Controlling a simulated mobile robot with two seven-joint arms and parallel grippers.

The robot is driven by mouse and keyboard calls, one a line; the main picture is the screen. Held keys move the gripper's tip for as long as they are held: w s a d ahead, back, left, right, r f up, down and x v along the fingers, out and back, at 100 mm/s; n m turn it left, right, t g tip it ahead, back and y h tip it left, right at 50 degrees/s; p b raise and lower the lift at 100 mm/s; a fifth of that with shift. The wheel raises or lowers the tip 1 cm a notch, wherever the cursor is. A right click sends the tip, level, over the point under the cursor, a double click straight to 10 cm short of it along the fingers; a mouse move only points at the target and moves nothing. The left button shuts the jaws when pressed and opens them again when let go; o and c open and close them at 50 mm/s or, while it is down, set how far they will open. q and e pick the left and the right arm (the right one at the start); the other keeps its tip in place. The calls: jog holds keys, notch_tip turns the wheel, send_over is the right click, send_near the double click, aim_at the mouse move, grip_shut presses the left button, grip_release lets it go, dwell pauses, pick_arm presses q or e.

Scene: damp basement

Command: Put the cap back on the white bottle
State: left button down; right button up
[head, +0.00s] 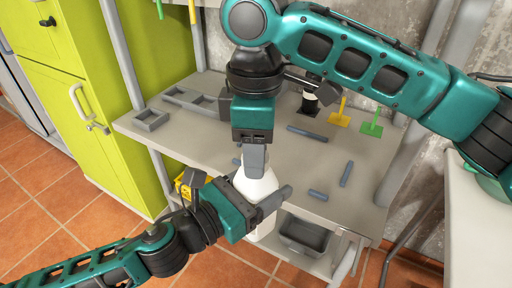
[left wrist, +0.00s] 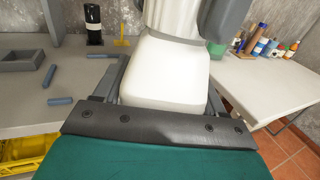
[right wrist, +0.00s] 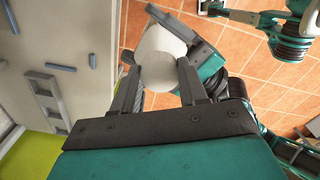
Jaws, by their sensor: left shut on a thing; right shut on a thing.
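The white bottle (head: 258,188) is held off the bench near its front edge, and its body fills the middle of the left wrist view (left wrist: 165,75). My left gripper (head: 256,205) is shut on the bottle's body from the side. My right gripper (head: 255,160) points down at the bottle's top. In the right wrist view its fingers are shut on the white rounded cap (right wrist: 160,73), with the bottle (right wrist: 163,42) right behind it. The cap is hidden by the fingers in the head view. I cannot tell whether cap and neck touch.
The grey bench (head: 215,145) carries several blue-grey bars (head: 307,134), grey trays (head: 150,119), a black-and-white bottle (head: 309,103), and yellow (head: 340,115) and green (head: 372,127) stands. A dark bin (head: 305,236) sits below. A green cabinet (head: 85,80) stands left. A pale table (left wrist: 262,85) with several bottles stands right.

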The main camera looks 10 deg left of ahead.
jog(key=m, duration=0.5)
jog(key=shift+m, duration=0.4)
jog(key=o, duration=1.2)
jog(key=shift+c, duration=0.2)
jog(key=shift+r, duration=2.25)
jog(key=shift+o, duration=0.2)
jog(key=shift+r, duration=0.1)
